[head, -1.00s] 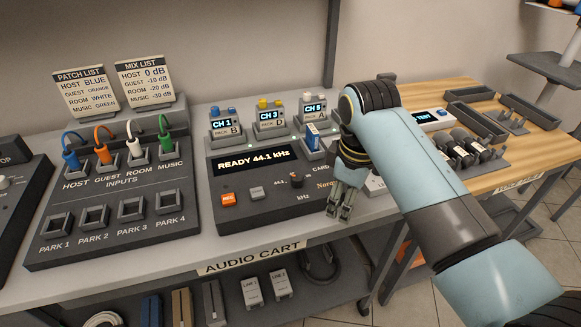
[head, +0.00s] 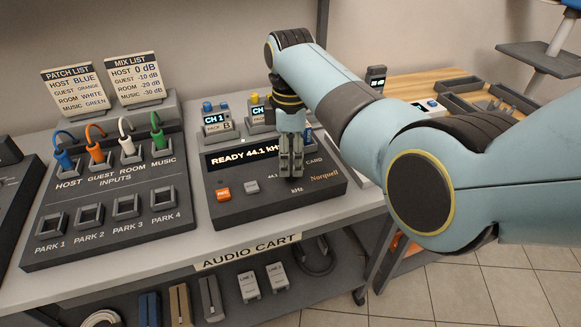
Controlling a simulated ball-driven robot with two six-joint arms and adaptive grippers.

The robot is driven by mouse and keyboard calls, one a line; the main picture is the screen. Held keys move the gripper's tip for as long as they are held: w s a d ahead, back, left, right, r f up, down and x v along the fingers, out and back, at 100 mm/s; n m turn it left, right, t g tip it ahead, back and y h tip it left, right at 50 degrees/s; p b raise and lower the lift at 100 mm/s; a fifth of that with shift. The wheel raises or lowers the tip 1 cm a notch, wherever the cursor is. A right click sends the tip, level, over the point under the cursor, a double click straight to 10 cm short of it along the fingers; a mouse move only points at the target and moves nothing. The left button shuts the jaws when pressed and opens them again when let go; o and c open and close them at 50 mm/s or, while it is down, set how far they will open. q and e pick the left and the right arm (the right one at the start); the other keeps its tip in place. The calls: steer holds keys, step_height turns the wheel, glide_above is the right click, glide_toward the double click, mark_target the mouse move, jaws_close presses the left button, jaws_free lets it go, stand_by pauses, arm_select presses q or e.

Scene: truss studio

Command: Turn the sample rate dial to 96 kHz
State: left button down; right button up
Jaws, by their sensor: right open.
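The recorder (head: 322,189) is a dark box on the audio cart, with a lit display (head: 238,156) that reads READY 44.1 kHz. My right gripper (head: 291,174) points down over the recorder's front panel, at the place of the sample rate dial above the kHz label (head: 297,190). The gripper hides the dial and its scale, so I cannot tell whether the fingers touch it or are around it. The gripper is open, with its fingers looking close together from here. My left gripper is out of view.
An orange REC button (head: 223,194) and a grey button (head: 251,187) sit left of the gripper. Packs CH 1 (head: 217,119) and CH 3 (head: 257,114) stand behind the recorder. The patch panel (head: 100,205) with plugged cables is at left.

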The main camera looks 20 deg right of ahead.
mark_target(291, 170)
steer(key=shift+f, duration=1.6)
steer(key=shift+c, duration=0.4)
jaws_close()
